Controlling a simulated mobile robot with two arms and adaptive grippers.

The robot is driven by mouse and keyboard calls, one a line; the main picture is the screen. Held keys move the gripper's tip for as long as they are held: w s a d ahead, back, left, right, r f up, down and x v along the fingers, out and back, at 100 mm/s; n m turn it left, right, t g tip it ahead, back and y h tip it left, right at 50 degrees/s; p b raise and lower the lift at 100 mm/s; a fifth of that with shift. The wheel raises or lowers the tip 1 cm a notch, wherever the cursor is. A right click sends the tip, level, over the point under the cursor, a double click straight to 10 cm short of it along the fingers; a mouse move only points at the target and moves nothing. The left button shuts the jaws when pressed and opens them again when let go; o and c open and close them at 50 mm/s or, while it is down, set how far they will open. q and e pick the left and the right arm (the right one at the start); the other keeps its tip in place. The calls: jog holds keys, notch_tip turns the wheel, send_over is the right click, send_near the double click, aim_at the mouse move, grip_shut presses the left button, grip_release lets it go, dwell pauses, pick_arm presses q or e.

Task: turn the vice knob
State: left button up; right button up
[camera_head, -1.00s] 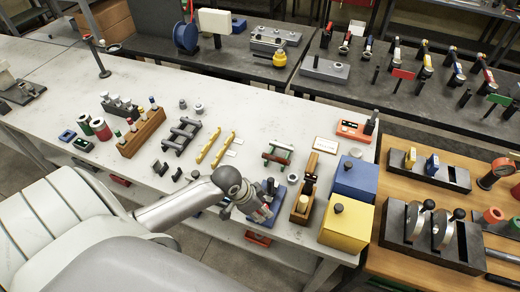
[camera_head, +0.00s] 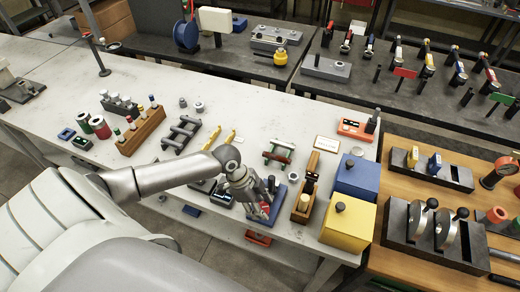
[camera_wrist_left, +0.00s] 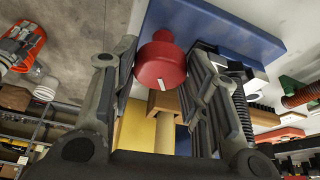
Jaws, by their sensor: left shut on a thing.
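The vice knob is a red round knob (camera_wrist_left: 160,62) with a white mark on its face. In the left wrist view it sits between the two fingers of my left gripper (camera_wrist_left: 165,75). The fingers are shut on its sides. In the head view, my left gripper (camera_head: 263,205) is at the blue vice (camera_head: 279,204) near the bench's front edge, and only a bit of red shows between its fingers. The vice's blue body (camera_wrist_left: 215,22) also shows behind the knob in the wrist view. My right gripper is not in view.
A wooden holder (camera_head: 311,180) stands just right of the vice, with a yellow box (camera_head: 346,228) and a blue box (camera_head: 357,178) beyond it. A rack with red and green parts (camera_head: 278,152) lies behind.

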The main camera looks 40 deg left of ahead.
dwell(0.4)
pick_arm(q)
jog(key=o, duration=1)
jog(key=shift+v, duration=6)
